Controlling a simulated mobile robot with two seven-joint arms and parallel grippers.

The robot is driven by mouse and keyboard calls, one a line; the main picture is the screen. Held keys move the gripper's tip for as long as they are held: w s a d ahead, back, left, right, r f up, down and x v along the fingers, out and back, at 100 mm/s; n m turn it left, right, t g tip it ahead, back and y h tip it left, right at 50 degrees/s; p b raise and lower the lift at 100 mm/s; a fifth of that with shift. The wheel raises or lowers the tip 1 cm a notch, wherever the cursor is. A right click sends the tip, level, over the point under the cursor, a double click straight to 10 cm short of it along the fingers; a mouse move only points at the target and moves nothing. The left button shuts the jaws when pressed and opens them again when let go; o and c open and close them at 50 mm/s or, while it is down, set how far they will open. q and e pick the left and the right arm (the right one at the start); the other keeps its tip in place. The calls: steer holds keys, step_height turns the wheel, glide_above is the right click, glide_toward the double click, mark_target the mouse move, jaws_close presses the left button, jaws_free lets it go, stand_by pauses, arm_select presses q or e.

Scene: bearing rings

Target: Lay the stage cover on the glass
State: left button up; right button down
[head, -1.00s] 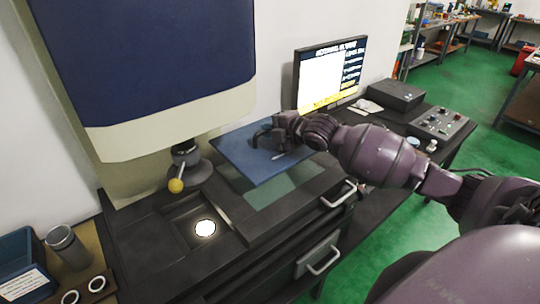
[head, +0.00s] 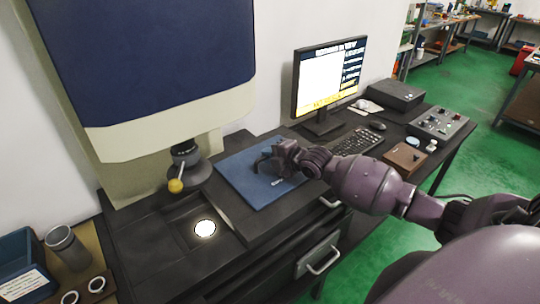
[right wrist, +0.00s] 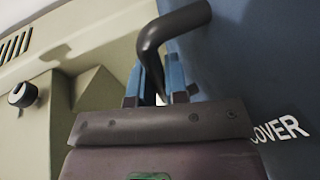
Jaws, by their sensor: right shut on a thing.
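The stage cover (head: 240,177) is a flat blue panel with a dark bar handle (right wrist: 172,28) and white lettering. In the right wrist view the gripper's blue fingers (right wrist: 162,85) are at the handle, close to the cover. My left gripper is not in view.
A lit round window (head: 205,228) sits in a recess left of the cover. The machine's lens (head: 187,160) and a yellow knob (head: 176,186) stand close behind. A monitor (head: 328,80), keyboard (head: 357,142) and control box (head: 437,122) are at the right.

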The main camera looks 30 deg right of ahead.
steer(key=c, duration=1.6)
jaws_free()
steer(key=shift+f, duration=0.1)
steer(key=o, duration=0.5)
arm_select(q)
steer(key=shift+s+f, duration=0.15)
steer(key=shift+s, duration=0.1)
arm_select(e)
steer(key=shift+r, duration=0.2)
step_height(320, 180, up, 3)
glide_above(296, 179)
steer(key=shift+r, duration=0.1)
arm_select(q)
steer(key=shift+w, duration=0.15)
arm_select(e)
steer(key=shift+v, duration=0.95)
steer(key=shift+a, duration=0.1)
